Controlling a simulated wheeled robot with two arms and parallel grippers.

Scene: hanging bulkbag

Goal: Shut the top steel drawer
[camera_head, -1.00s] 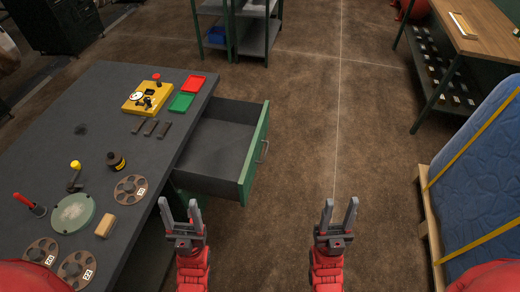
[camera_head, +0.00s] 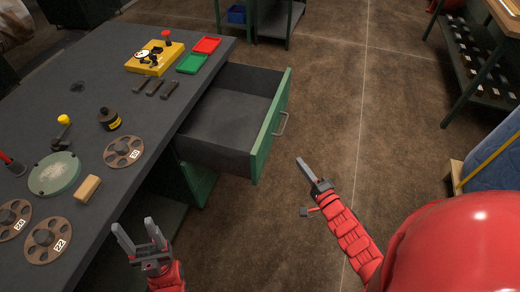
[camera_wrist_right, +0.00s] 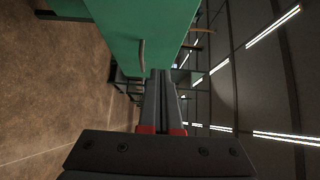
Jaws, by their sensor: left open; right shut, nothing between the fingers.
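The top drawer (camera_head: 232,116) stands pulled out from the bench, with a grey inside and a green front (camera_head: 272,122). Its metal handle (camera_head: 281,123) is on the outer face. My right gripper (camera_head: 301,163) is shut and empty, just right of and in front of the drawer front, apart from it. In the right wrist view the shut fingers (camera_wrist_right: 163,84) point along the green front (camera_wrist_right: 140,30), and the handle (camera_wrist_right: 142,55) shows just left of their tips. My left gripper (camera_head: 136,232) is open and empty by the bench's near right edge.
The dark bench top (camera_head: 95,105) carries reels, a yellow fixture (camera_head: 154,57), green and red trays and small tools. A blue padded item (camera_head: 492,157) stands at the right. Bare floor (camera_head: 345,85) lies right of the drawer.

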